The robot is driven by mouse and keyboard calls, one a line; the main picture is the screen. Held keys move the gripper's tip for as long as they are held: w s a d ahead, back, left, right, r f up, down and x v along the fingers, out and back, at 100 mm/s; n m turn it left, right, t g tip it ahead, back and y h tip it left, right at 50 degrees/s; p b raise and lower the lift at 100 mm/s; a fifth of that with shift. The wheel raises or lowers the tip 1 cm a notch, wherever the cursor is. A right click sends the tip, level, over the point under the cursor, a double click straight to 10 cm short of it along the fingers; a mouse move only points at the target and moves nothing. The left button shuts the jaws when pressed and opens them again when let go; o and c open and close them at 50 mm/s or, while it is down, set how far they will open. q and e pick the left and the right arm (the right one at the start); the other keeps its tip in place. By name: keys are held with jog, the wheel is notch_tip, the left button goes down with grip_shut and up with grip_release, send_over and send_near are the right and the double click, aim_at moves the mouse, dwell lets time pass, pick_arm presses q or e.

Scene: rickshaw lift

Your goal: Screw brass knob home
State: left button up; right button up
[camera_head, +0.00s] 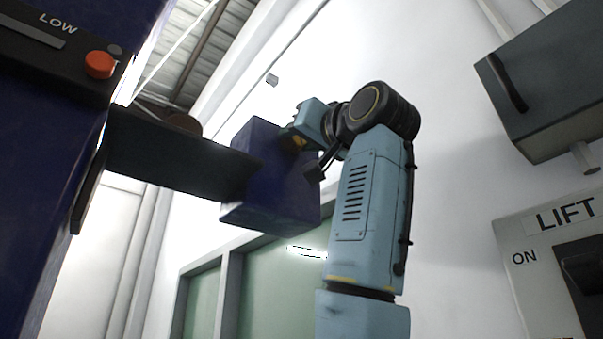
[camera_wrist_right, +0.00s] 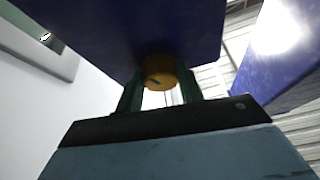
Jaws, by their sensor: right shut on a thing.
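The brass knob (camera_wrist_right: 160,72) shows in the right wrist view between the two dark fingers of my right gripper (camera_wrist_right: 160,92). The fingers are shut on it. The knob sits against the face of a dark blue block (camera_wrist_right: 110,30). In the head view my right gripper (camera_head: 296,142) reaches the right side of the same blue block (camera_head: 270,180), with a small bit of yellow at the contact. The fingers mostly hide the knob there, and I cannot tell how deep it sits. My left gripper is not in view.
A dark arm or bracket (camera_head: 175,155) joins the block to a blue cabinet at left, which bears an orange button (camera_head: 99,65) and a "LOW" label. At right are a grey box (camera_head: 550,80) with a handle and a "LIFT" panel (camera_head: 515,230).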

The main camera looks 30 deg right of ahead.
jog(key=m+g+h+p, duration=0.1)
jog(key=m+g, duration=0.1)
jog(key=m, duration=0.7)
jog(key=r+m+g+h+p, duration=0.1)
jog(key=m+g+h+p, duration=0.1)
jog(key=m, duration=0.7)
jog(key=m+g+h+p, duration=0.2)
jog(key=m+g, duration=0.2)
jog(key=m, duration=0.5)
jog(key=shift+a+r+m, duration=0.2)
jog(key=shift+a+m, duration=0.1)
jog(key=shift+a, duration=0.05)
jog(key=o, duration=1)
jog(key=shift+s, duration=0.15)
